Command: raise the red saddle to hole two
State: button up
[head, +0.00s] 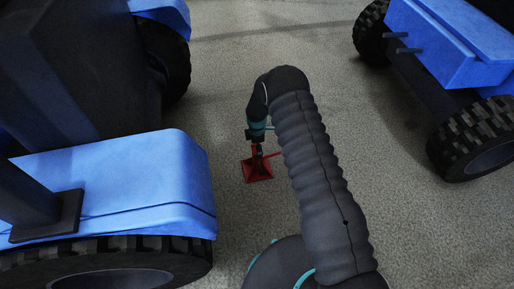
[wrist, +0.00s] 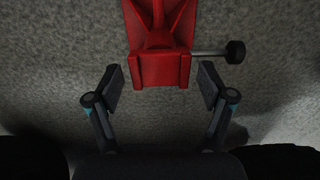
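The red stand (head: 257,170) stands on the floor in the head view, its wide base showing below my gripper (head: 258,138). In the wrist view, the red saddle block (wrist: 162,70) is at the top centre, with the red body spreading out behind it. A metal pin with a black knob (wrist: 235,52) sticks out to its right. My gripper (wrist: 163,88) is open, its fingers apart on the left and right of the block's near end. I see gaps on both sides and no contact. The holes are not visible, and my arm hides part of the stand in the head view.
A blue vehicle (head: 110,185) with big black tyres fills the left side. Another blue vehicle (head: 445,45) stands at the upper right. Grey floor (head: 330,60) lies clear between them around the stand.

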grip_shut()
jog(key=shift+r, duration=1.8)
jog(key=shift+o, duration=2)
grip_release()
notch_tip(320, 180, up, 12)
